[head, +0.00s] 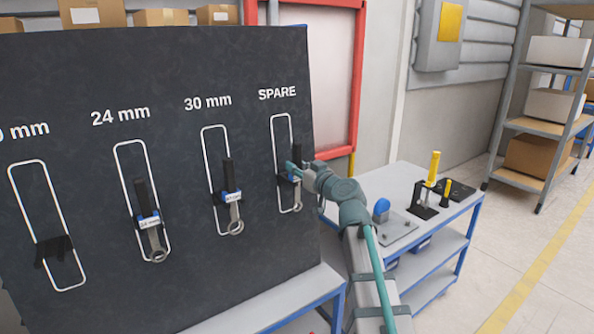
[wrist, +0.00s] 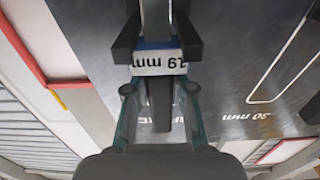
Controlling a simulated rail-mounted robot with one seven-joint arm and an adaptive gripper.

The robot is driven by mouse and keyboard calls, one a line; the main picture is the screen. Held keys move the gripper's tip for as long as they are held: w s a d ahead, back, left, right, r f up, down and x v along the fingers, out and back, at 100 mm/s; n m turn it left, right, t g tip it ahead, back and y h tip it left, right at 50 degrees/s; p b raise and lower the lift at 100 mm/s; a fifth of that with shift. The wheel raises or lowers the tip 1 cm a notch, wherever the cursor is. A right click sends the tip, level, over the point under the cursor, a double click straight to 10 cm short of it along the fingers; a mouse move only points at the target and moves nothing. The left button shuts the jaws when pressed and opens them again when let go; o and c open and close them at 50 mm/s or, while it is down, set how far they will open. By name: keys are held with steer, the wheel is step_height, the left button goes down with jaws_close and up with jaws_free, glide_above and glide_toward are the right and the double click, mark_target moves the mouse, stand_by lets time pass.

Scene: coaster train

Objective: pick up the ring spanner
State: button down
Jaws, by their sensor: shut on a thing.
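The ring spanner (head: 297,206) hangs upright inside the outline marked SPARE at the right end of the dark tool board (head: 90,270). It has a dark handle and a metal ring at the bottom. My gripper (head: 291,172) is at its upper part and partly hides it. In the wrist view my gripper (wrist: 160,95) is shut on the spanner's dark handle, below a label reading 19 mm upside down (wrist: 158,62). Dark holder prongs (wrist: 188,42) flank the spanner, so it still sits in its holder.
Other spanners hang under 24 mm (head: 157,250) and 30 mm (head: 236,226). The leftmost outline holds only an empty dark holder (head: 53,250); its label is cut off. A grey workbench (head: 385,180) with yellow-handled items (head: 434,168) stands right of the board.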

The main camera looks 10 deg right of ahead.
mark_target(300, 145)
steer(key=shift+s+r+b, duration=0.1)
steer(key=shift+r+b, duration=0.05)
steer(key=shift+b, duration=0.15)
steer(key=shift+d+r, duration=0.1)
steer(key=shift+r, duration=0.05)
step_height(300, 145, up, 6)
steer(key=shift+r+b, duration=0.15)
steer(key=shift+b, duration=0.95)
steer(key=b+v, duration=0.4)
steer(key=v, duration=1.5)
steer(key=shift+s, duration=0.45)
steer(key=shift+r, duration=0.1)
steer(key=c, duration=1.7)
jaws_free()
jaws_close()
